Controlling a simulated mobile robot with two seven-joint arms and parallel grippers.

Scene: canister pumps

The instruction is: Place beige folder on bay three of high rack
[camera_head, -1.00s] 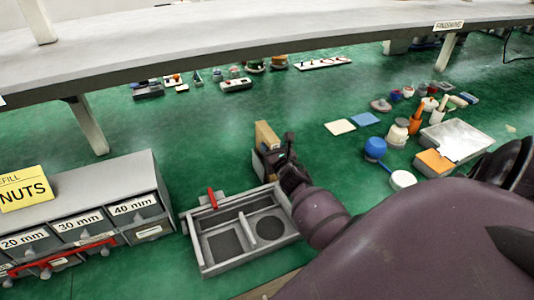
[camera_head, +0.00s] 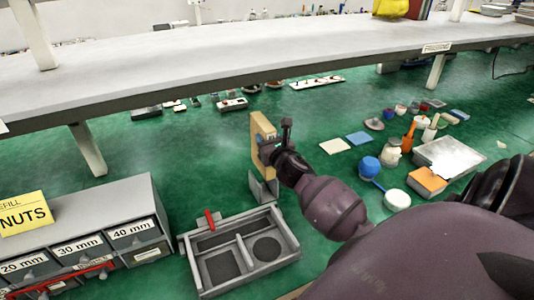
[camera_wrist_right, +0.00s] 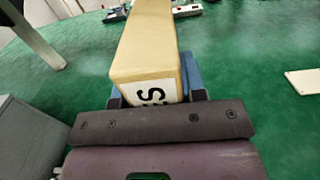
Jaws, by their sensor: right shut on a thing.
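The beige folder (camera_head: 258,143) is upright in my right gripper (camera_head: 270,150), which is shut on it above the green bench. In the right wrist view the folder (camera_wrist_right: 150,52) points away from me, with a white label at its near end; the lettering is partly cut off. A blue piece shows behind it. The high rack is the long grey-white shelf (camera_head: 200,66) across the bench, beyond and above the folder. I cannot tell which part is bay three. My left gripper is not in view.
A grey upright holder (camera_head: 264,188) stands just below the folder. A grey compartment tray (camera_head: 196,268) is in front, with a drawer unit (camera_head: 140,205) at left. Pots and brushes stand right. A rack post (camera_head: 88,150) is at left. The rack's near top looks clear.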

